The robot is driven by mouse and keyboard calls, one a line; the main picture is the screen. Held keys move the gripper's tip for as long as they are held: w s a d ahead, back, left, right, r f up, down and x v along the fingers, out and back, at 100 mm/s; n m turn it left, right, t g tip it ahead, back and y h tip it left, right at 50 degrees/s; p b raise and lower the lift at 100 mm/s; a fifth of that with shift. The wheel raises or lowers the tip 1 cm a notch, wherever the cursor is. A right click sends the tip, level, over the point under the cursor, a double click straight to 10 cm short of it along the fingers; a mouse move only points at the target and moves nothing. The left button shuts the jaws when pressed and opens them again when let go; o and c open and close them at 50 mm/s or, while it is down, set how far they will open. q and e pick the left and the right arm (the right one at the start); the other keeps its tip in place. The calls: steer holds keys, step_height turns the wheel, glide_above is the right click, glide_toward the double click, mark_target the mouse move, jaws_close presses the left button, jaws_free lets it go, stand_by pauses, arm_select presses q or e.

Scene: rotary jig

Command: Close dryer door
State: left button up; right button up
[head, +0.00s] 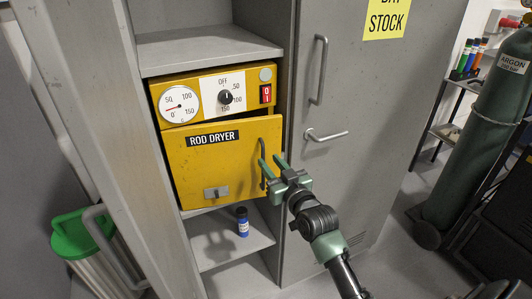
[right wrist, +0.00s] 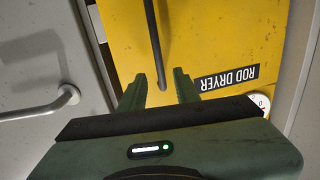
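The yellow rod dryer (head: 193,83) stands on a shelf in a grey cabinet. Its yellow door (head: 220,160) carries a ROD DRYER label and covers the front below the dial panel. The door looks close to the body; I cannot tell whether a small gap is left. A dark vertical handle (head: 262,148) is at the door's right side and also shows in the right wrist view (right wrist: 154,35). My right gripper (head: 269,159) is open at the handle, its two fingers pointing at the door. In the right wrist view the handle's end lies between the fingertips (right wrist: 158,80). My left gripper is out of view.
A grey cabinet door (head: 345,120) with a lever handle (head: 326,135) is right of the dryer. A blue bottle (head: 242,222) stands on the shelf below. A green-lidded bin (head: 80,235) is at the left, and a green argon cylinder (head: 480,135) at the right.

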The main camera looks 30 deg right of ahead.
mark_target(264, 155)
steer(key=w, duration=0.2)
steer(key=shift+w, duration=0.75)
steer(key=shift+w+d, duration=0.1)
steer(key=shift+w, duration=0.05)
jaws_close()
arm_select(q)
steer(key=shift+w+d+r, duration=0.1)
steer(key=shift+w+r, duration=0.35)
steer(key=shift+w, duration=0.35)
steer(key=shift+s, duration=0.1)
